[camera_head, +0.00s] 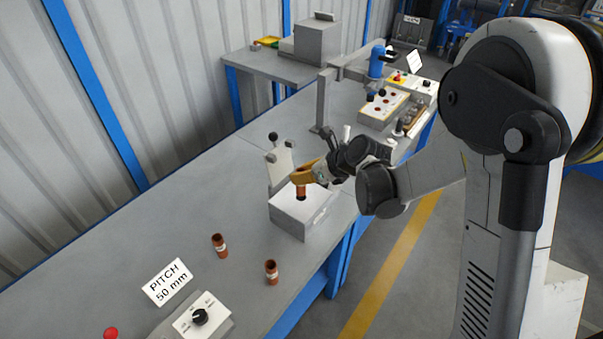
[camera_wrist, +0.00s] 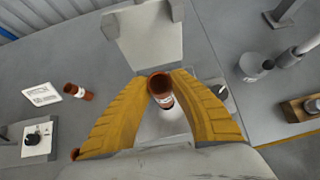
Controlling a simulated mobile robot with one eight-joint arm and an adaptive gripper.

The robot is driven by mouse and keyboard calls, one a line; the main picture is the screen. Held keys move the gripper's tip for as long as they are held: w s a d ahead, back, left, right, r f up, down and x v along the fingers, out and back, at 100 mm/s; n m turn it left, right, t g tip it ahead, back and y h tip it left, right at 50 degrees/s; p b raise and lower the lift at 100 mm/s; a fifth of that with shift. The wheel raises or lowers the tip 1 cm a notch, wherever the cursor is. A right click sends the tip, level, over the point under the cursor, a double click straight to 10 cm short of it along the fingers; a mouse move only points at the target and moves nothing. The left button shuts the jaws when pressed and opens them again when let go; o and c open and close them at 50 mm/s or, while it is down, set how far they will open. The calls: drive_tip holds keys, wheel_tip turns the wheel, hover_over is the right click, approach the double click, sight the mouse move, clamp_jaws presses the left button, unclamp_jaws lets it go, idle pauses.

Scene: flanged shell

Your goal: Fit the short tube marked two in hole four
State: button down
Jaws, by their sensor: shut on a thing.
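My gripper (camera_head: 303,175) has its yellow fingers shut on a short copper-brown tube (camera_head: 301,189). The tube is upright over the top of a light grey block (camera_head: 293,221). I cannot tell whether its lower end touches the block or is inside it. In the wrist view the held tube (camera_wrist: 160,86) shows its open upper end and a white label, whose mark is too small to read. A white box (camera_head: 384,105) further along the bench has several reddish-brown round spots on top. Their numbers are unreadable, so I cannot pick out hole four.
Two more brown tubes stand on the bench, one left (camera_head: 219,245) and one nearer (camera_head: 271,272). A sign reading "PITCH 50 mm" (camera_head: 168,282) and a knob box (camera_head: 199,317) are nearby. An upright pale plate (camera_head: 281,165) stands behind the block. A grey post (camera_head: 323,101) rises beyond.

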sight(302, 193)
drive_tip(key=shift+f+b, duration=3.6)
drive_tip(key=shift+f, duration=0.55)
drive_tip(key=c, duration=1.2)
unclamp_jaws()
drive_tip(key=shift+r, duration=0.1)
drive_tip(key=v, duration=1.2)
